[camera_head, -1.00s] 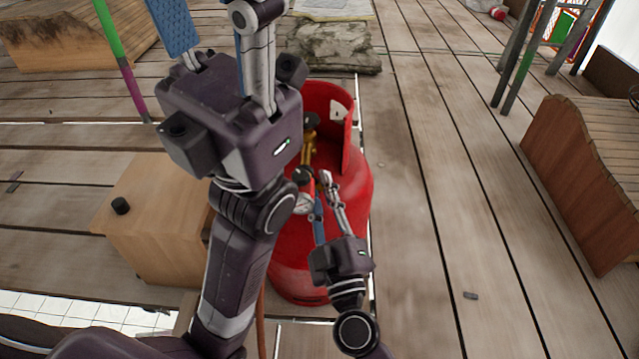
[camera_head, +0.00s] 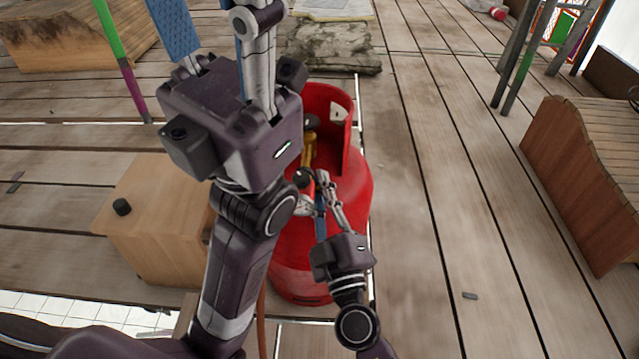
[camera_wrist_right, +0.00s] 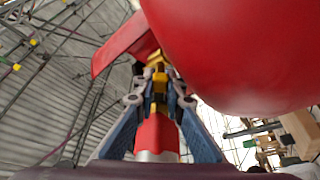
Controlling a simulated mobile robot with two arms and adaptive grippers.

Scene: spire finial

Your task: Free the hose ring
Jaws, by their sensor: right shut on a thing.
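A red gas cylinder (camera_head: 345,205) stands upright with a brass-coloured valve (camera_head: 310,150) inside its red collar. Below the valve, a small red and black fitting with a white gauge shows in part. My right gripper (camera_head: 323,178) is at this fitting, beside the cylinder. In the right wrist view its fingers close around a brass-yellow hose fitting (camera_wrist_right: 159,82), with a red sleeve (camera_wrist_right: 157,130) between them. The ring itself is hard to make out. My left gripper (camera_head: 207,45) is raised at the upper left, its visible fingers apart; its tips are cut off.
A wooden box (camera_head: 150,215) with a black knob stands left of the cylinder. A brown hose (camera_head: 261,318) runs down at the front.

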